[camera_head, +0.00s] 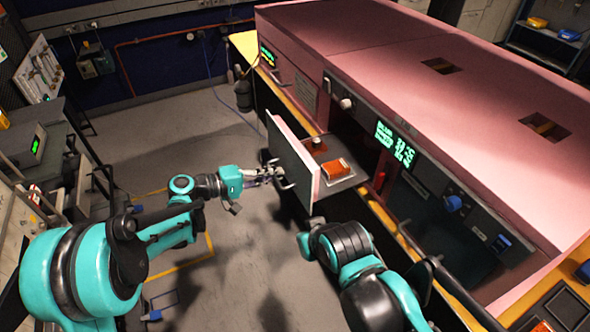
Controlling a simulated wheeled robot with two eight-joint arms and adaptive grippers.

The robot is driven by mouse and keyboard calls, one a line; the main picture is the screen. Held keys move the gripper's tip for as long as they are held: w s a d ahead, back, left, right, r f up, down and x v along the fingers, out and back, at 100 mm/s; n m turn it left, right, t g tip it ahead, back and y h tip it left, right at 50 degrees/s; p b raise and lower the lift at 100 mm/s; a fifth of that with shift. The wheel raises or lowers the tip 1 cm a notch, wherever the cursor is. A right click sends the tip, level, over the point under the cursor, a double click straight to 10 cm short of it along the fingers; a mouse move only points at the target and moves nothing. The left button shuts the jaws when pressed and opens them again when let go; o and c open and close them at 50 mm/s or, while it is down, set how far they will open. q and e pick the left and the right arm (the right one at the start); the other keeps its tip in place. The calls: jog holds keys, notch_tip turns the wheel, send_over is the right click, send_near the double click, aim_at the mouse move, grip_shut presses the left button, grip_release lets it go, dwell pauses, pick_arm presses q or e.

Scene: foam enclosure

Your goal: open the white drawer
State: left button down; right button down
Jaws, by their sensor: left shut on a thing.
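The drawer (312,190) stands out from the pink enclosure, with its pale front panel facing left toward my left arm. A dark handle (287,184) is on that front. My left gripper (279,176) is at the front and shut on the handle; its fingertips are small and hard to make out. An orange-red box (336,169) and a small dark-topped item (319,144) lie inside the drawer. My right arm reaches up from the bottom middle, in front of the enclosure, but I cannot make out its gripper.
The pink enclosure (400,60) fills the right side, with a green display (395,144) and a blue knob (453,203) on its dark front. Equipment benches (30,145) line the left. The grey floor (190,135) between them is mostly clear.

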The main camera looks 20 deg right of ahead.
pick_arm(q)
jog(key=f+v, duration=0.1)
jog(key=v, duration=0.5)
jog(key=shift+a+f, duration=0.15)
jog(key=shift+a, duration=0.3)
jog(key=c, duration=1.6)
grip_release()
jog(key=v, duration=1.2)
jog(key=shift+s, duration=0.2)
